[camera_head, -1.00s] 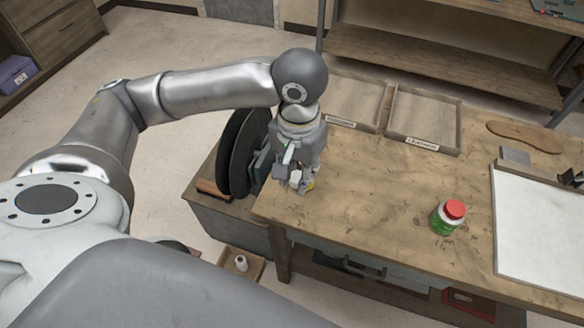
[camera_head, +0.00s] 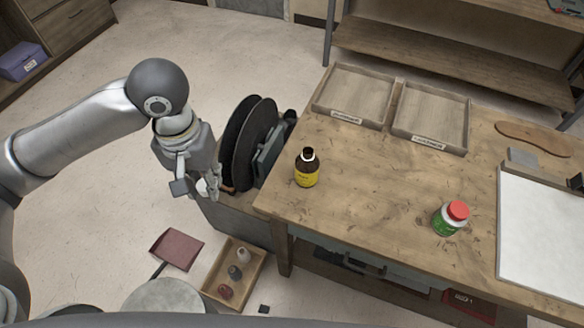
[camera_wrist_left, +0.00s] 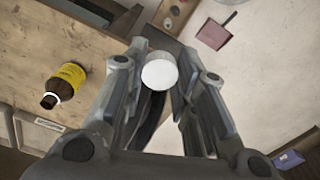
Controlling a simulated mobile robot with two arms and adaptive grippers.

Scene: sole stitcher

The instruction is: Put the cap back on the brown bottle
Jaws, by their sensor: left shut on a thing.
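The brown bottle (camera_head: 307,170) stands upright near the left edge of the workbench, with a yellow label. Its dark neck is bare above a white ring. It also shows in the left wrist view (camera_wrist_left: 66,80). My left gripper (camera_head: 208,190) is off the bench, to the left of the bottle and apart from it. In the left wrist view, the gripper (camera_wrist_left: 160,78) is shut on the round white cap (camera_wrist_left: 160,71), which sits between the fingertips. My right gripper is not in view.
A green jar with a red lid (camera_head: 451,217) stands on the workbench (camera_head: 380,190). Two wooden trays (camera_head: 352,95) lie at the back, and a white board (camera_head: 545,225) lies at the right. Black discs (camera_head: 255,145) stand beside the bench, close to my left gripper.

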